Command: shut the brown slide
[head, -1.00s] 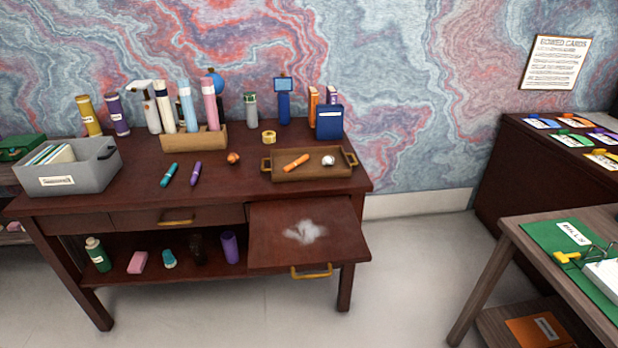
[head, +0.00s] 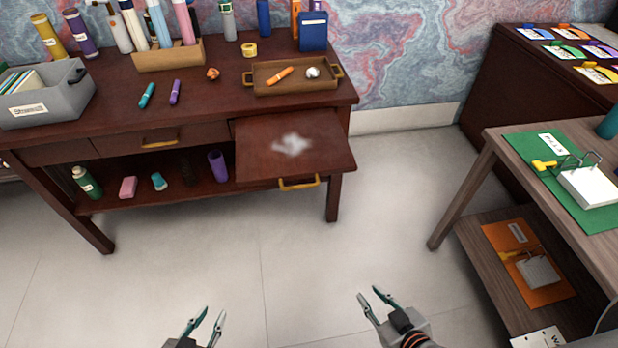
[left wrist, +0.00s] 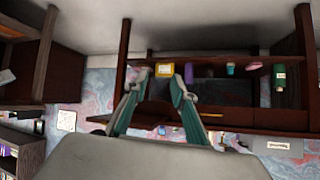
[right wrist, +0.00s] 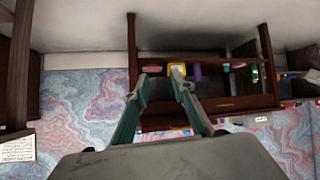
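The brown slide (head: 262,147) is a flat dark board pulled out from the right front of the desk (head: 110,104). It has a yellow handle (head: 298,184) on its front edge and a whitish smudge (head: 292,145) on top. My left gripper (head: 212,314) is open and empty, low in the head view, in front of the desk and left of the slide. My right gripper (head: 371,294) is open and empty, in front of the slide and to its right. Both grippers are apart from the slide. In both wrist views the desk front appears upside down beyond the open fingers.
A closed drawer (head: 125,143) is left of the slide. A brown tray (head: 250,78) stands on the desktop above it. The lower shelf holds a purple cup (head: 217,166) and other items. A side table (head: 510,150) stands at the right. The floor before the desk is clear.

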